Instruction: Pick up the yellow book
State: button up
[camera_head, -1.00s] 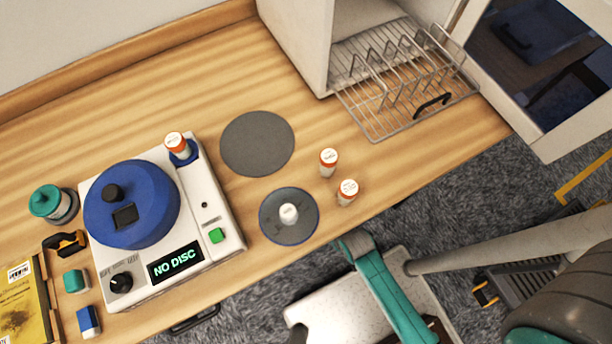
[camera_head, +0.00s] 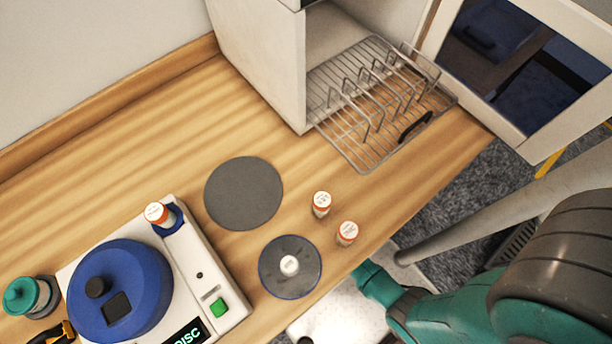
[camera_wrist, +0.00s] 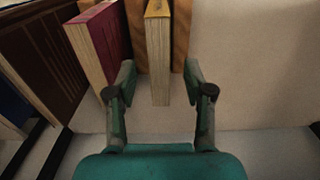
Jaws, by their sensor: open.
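In the wrist view, a book with a yellow top edge or spine (camera_wrist: 158,9) and pale page block stands upright straight ahead. My gripper (camera_wrist: 160,78) is open, with one finger on each side of this book's lower part. Gaps show beside the book, and I cannot tell whether either finger touches it. A red book (camera_wrist: 95,42) stands tilted just left of the left finger. My gripper is not visible in the head view, where only my teal and grey arm shows at the lower right.
Brown upright pieces (camera_wrist: 181,30) stand close behind the yellow book. A dark panelled piece (camera_wrist: 45,60) is at left; the right side is a plain pale surface. The head view shows a wooden counter (camera_head: 110,135) with a disc machine (camera_head: 215,280) and a wire rack (camera_head: 362,165).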

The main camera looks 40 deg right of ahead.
jog(key=shift+w+f, duration=0.1)
jog(key=shift+f, duration=2.65)
grip_shut()
